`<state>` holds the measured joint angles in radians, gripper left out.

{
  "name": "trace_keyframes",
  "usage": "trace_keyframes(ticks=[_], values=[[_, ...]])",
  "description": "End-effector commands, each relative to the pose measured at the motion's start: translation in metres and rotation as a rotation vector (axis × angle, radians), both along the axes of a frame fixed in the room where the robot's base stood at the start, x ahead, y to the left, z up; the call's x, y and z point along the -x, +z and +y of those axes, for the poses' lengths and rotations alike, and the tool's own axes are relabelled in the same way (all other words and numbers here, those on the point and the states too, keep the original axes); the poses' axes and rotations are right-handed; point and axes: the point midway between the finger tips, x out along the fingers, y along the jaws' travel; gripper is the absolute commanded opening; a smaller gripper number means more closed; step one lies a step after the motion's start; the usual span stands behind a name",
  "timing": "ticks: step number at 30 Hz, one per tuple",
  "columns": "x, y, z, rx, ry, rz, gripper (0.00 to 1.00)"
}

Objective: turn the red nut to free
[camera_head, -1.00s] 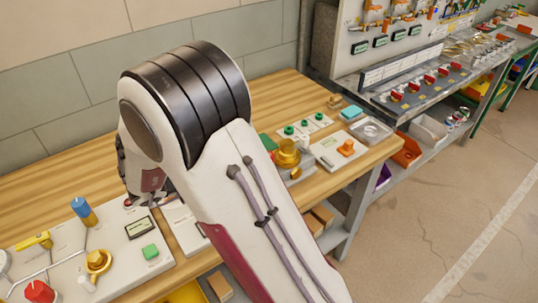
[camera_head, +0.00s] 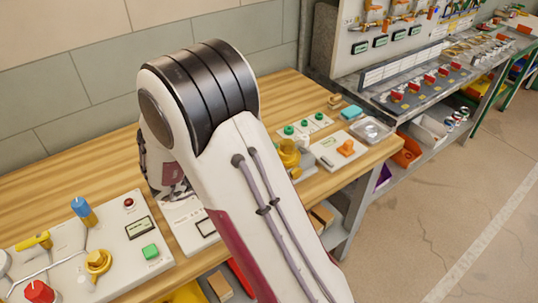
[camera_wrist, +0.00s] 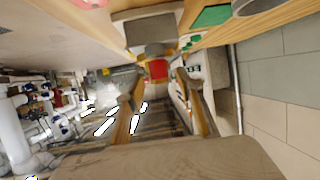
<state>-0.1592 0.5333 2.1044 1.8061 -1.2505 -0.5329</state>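A small red part (camera_wrist: 157,69), which looks like the red nut, shows in the wrist view below a grey round piece. My gripper (camera_wrist: 161,84) shows there with its two fingers apart, one on each side of the red part in the picture. I cannot tell whether they touch it. In the head view my arm hides this spot, and only a bit of my gripper (camera_head: 178,192) shows past the arm's left side, above a white panel (camera_head: 186,234) on the bench.
The wooden bench (camera_head: 60,190) is bare at the back left. A left panel carries a red knob (camera_head: 39,291), a yellow knob (camera_head: 97,261), a blue-topped part (camera_head: 82,208) and a green button (camera_head: 150,252). A brass part (camera_head: 288,153) and an orange knob (camera_head: 346,148) stand right.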

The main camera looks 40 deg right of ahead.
Motion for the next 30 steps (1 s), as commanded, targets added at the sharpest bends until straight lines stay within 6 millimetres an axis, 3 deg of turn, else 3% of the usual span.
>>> trace_keyframes(ticks=[10,23,27,30], values=[[-0.003,-0.012,-0.028,-0.001,-0.001,0.0,0.37],[-0.003,-0.013,-0.032,0.0,0.0,0.0,0.37],[-0.003,-0.013,-0.032,0.0,0.0,0.0,0.01],[-0.003,-0.013,-0.032,0.0,0.0,0.0,0.0]])
